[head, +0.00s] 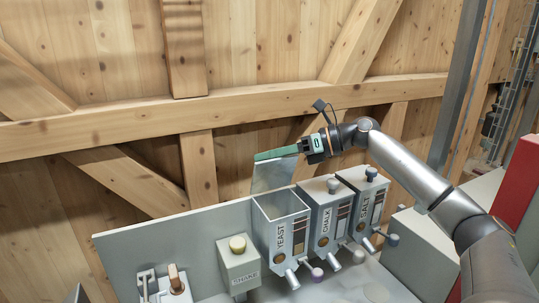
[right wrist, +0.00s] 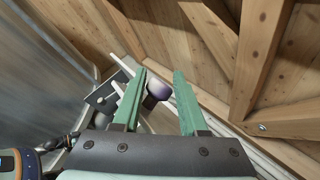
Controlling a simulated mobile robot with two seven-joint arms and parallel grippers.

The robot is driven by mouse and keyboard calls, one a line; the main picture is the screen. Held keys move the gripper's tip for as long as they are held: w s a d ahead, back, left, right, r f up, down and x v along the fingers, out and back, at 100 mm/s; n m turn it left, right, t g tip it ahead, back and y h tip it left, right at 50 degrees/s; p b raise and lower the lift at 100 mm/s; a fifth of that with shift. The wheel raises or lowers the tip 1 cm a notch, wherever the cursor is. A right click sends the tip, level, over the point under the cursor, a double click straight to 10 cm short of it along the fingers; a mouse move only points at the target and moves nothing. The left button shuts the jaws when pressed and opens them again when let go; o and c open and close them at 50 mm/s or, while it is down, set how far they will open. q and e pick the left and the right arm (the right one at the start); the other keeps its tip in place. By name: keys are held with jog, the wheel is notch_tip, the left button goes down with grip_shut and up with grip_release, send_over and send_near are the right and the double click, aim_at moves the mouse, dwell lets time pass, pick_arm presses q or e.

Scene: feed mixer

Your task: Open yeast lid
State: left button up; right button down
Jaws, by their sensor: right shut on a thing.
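The yeast bin (head: 281,232) is a light grey box labelled YEAST, with its top open. Its lid (head: 272,176) stands raised, tilted up at the back of the bin. My right gripper (head: 272,154) is at the lid's upper edge, its green fingers pointing left. In the right wrist view, the purple and white lid knob (right wrist: 159,88) sits between the green fingers (right wrist: 161,74), and the gripper is shut on it. The far side of the lid and the knob are hidden in the head view. My left gripper is not in view.
The chalk bin (head: 322,222) and salt bin (head: 363,205) stand to the right with lids closed. A wooden wall with beams (head: 230,110) rises close behind the lid.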

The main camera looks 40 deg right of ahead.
jog(key=shift+w+d+f, duration=0.2)
jog(key=shift+w+f, duration=0.05)
jog(key=shift+w, duration=0.1)
jog(key=shift+f, duration=0.25)
dwell(1.1)
jog(key=c, duration=0.8)
grip_release()
jog(key=shift+o, duration=1.3)
jog(key=shift+w+f, duration=0.1)
